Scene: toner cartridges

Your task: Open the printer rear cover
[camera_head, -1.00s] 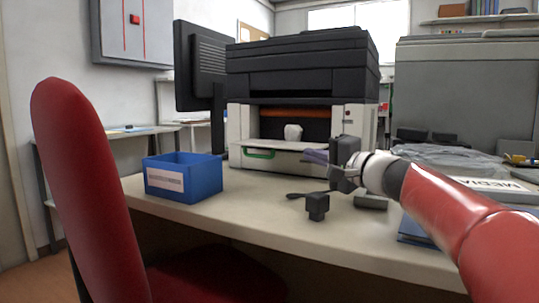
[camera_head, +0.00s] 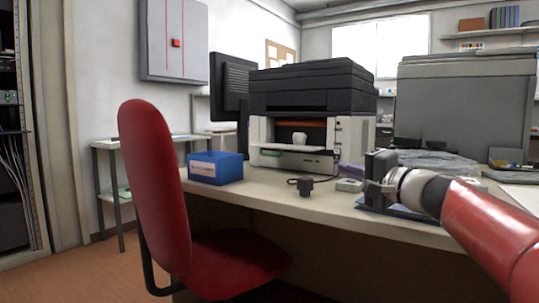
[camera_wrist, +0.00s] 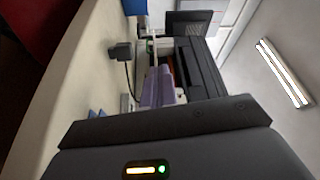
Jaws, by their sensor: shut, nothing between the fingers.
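The printer (camera_head: 312,90) stands on the desk, with a black upper part and a light grey lower body. An opening in its lower front shows an orange-brown interior. The printer shows sideways in the wrist view (camera_wrist: 203,72). My gripper (camera_head: 369,188) is shut and empty, over the desk's right part, in front and right of the printer and apart from it. Its fingertips are small and partly hidden.
A blue bin (camera_head: 216,168) stands left of the printer. A purple item (camera_wrist: 160,86) is near the printer's right side. A red chair (camera_head: 152,185) stands at the desk's front left. A large grey machine (camera_head: 462,100) is behind right.

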